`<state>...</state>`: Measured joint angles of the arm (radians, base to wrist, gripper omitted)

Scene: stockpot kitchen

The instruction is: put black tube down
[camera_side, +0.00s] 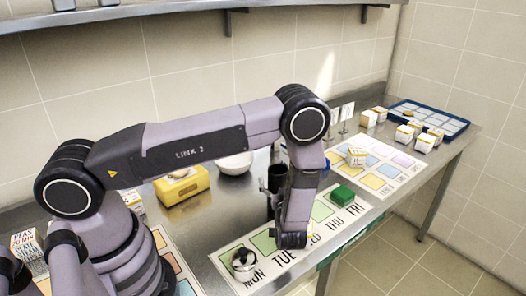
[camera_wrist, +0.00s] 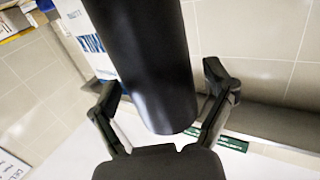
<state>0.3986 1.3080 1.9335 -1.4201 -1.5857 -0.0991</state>
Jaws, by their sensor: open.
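The black tube (camera_wrist: 150,65) fills the middle of the wrist view, between the two spread fingers of my gripper (camera_wrist: 160,85). Gaps show between the tube and the fingers, and its far end runs out of the picture. My gripper is open there, mostly hidden by my own wrist. The tube's lower end and what it rests on are hidden in the side view.
A green block (camera_side: 349,198) and a small silver pot (camera_side: 243,264) sit on the weekday mat (camera_side: 327,230). A yellow box (camera_side: 182,187) and white bowl (camera_side: 235,164) stand left of the tube. Several small cartons stand near a blue tray (camera_side: 463,125) at right.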

